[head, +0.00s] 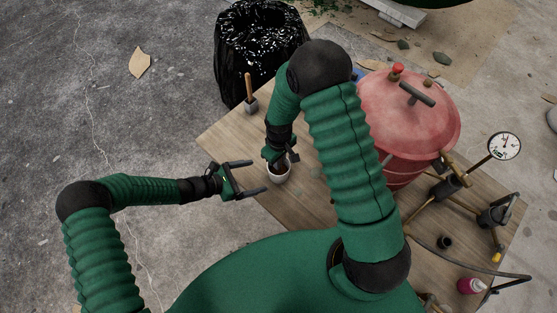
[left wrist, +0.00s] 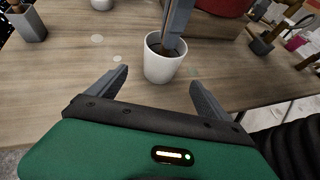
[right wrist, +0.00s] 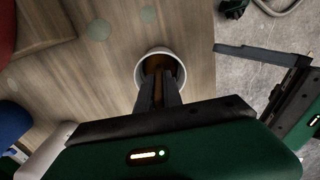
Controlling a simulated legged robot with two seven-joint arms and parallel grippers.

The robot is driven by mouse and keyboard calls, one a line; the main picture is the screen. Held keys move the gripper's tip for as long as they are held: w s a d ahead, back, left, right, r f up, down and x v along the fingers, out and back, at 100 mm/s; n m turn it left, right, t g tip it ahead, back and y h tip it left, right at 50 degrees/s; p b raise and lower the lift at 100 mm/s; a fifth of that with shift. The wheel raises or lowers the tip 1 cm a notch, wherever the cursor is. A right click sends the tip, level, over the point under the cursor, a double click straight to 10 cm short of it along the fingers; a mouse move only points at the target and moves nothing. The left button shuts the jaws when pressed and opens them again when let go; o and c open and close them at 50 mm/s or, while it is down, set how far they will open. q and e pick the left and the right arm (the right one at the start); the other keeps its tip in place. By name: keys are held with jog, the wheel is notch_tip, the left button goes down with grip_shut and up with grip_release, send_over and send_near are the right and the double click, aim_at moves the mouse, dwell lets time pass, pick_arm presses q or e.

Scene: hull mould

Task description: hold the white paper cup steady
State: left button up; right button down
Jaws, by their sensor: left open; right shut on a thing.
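The white paper cup (head: 279,175) stands upright near the left edge of the wooden table. It also shows in the left wrist view (left wrist: 164,70) and the right wrist view (right wrist: 180,68). My left gripper (head: 258,176) is open and empty, pointing at the cup from the left. Its fingertips are just short of the cup, one to each side in the left wrist view. My right gripper (right wrist: 160,92) reaches down into the cup's mouth from above, shut on a narrow brown thing that its fingers mostly hide. The cup's inside looks brown.
A grey pot (head: 251,106) with a wooden handle in it stands at the table's far left corner. A red pressure tank (head: 405,115) and a gauge (head: 504,146) stand to the right. A black bin bag (head: 258,45) is behind the table (head: 232,133).

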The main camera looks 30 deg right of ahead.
aim_at(275, 172)
pick_arm(q)
jog(key=x, duration=1)
jog(key=c, duration=1)
jog(key=shift+c, duration=0.2)
jog(key=o, duration=0.8)
jog(key=c, duration=0.8)
